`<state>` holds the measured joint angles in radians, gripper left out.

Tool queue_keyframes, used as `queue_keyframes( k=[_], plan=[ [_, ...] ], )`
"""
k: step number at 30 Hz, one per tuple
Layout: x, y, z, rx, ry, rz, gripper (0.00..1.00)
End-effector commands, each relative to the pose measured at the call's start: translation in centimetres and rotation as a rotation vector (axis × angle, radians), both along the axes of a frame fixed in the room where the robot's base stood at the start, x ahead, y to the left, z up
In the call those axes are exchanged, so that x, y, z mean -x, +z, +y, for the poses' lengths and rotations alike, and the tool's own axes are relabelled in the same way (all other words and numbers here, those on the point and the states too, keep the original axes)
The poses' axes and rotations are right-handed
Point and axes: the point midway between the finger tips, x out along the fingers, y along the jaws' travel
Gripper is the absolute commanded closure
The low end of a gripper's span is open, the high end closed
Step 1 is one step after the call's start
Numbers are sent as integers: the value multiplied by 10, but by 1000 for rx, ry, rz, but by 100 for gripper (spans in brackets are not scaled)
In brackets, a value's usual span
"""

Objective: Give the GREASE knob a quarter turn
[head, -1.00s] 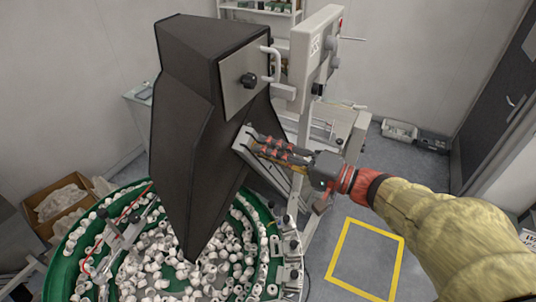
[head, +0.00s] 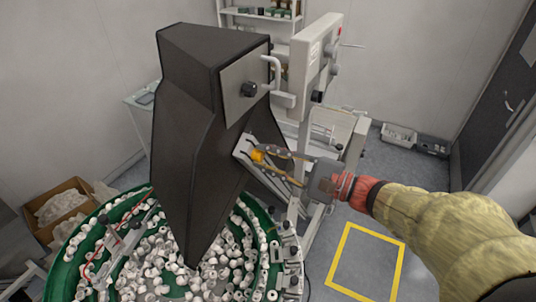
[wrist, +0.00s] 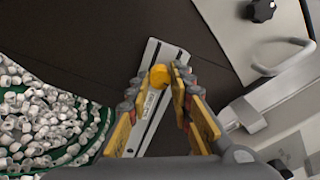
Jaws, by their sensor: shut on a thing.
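A round yellow knob (head: 258,155) sits on a pale grey slotted plate (head: 242,151) at the side of the dark hopper. In the wrist view the knob (wrist: 159,76) lies between my fingertips, and a small label (wrist: 149,103) with unreadable print is on the plate below it. I take it for the GREASE knob. My gripper (head: 256,154) is shut on the knob, reaching in from the right. Its fingers (wrist: 156,88) flank the knob and hide its edges. The knob's pointer or marking cannot be made out.
The dark hopper (head: 195,110) stands close left, above a green bowl (head: 70,250) full of white caps. A black knob (head: 248,89) and a bar handle (head: 275,70) are above my gripper. A grey machine column (head: 315,60) stands behind. The yellow-marked floor at right is clear.

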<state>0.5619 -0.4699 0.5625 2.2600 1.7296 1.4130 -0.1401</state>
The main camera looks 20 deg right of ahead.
Motion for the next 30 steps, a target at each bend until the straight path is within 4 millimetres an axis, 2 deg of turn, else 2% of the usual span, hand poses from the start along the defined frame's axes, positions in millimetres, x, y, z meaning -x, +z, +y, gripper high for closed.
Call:
queue_keyframes(
  k=[13,30],
  plan=[
    [0,1,0,-192,0,192,100],
    [0,-1,0,-233,-1,234,100]
  ],
)
